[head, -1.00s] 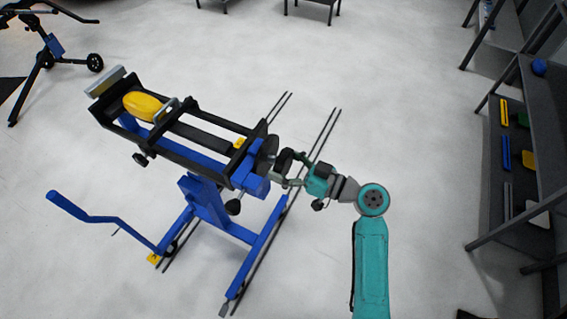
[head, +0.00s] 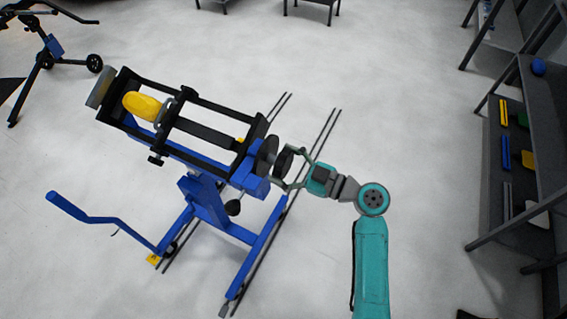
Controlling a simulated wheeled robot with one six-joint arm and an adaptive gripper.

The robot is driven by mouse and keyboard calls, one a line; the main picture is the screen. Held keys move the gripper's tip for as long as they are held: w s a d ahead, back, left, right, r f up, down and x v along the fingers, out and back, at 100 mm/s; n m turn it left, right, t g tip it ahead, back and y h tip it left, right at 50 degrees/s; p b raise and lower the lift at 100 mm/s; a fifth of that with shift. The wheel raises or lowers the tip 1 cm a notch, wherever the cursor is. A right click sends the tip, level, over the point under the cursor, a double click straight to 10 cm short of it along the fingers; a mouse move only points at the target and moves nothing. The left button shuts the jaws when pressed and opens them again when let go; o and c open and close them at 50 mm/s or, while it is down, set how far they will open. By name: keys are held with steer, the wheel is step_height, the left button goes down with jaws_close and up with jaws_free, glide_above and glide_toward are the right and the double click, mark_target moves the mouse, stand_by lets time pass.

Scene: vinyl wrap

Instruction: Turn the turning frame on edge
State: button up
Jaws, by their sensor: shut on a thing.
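The turning frame (head: 190,142) is a long black open frame on a blue wheeled stand (head: 208,200). It is tilted, not on edge, with its long side running from upper left to lower right. A yellow rounded piece (head: 141,105) sits inside it near the far end. A grey plate (head: 100,88) stands at that far end. A black round knob (head: 283,160) sticks out from the near end, beside a dark disc (head: 265,150). My gripper (head: 288,168) has its green fingers around this knob and is shut on it. The fingertips are partly hidden.
Dark rails (head: 322,140) lie on the floor beside the stand. A blue crank-like arm (head: 105,218) reaches out at left. A shelf rack (head: 520,150) with coloured tools stands at right. Another blue stand (head: 52,45) is at upper left. The floor between is clear.

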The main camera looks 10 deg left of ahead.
steer(key=shift+w+n, duration=0.1)
steer(key=shift+n, duration=3)
steer(key=shift+d+r+n, duration=0.1)
steer(key=shift+r+n, duration=0.05)
steer(key=shift+n, duration=3.15)
steer(key=o, duration=1.6)
steer(key=v, duration=1.2)
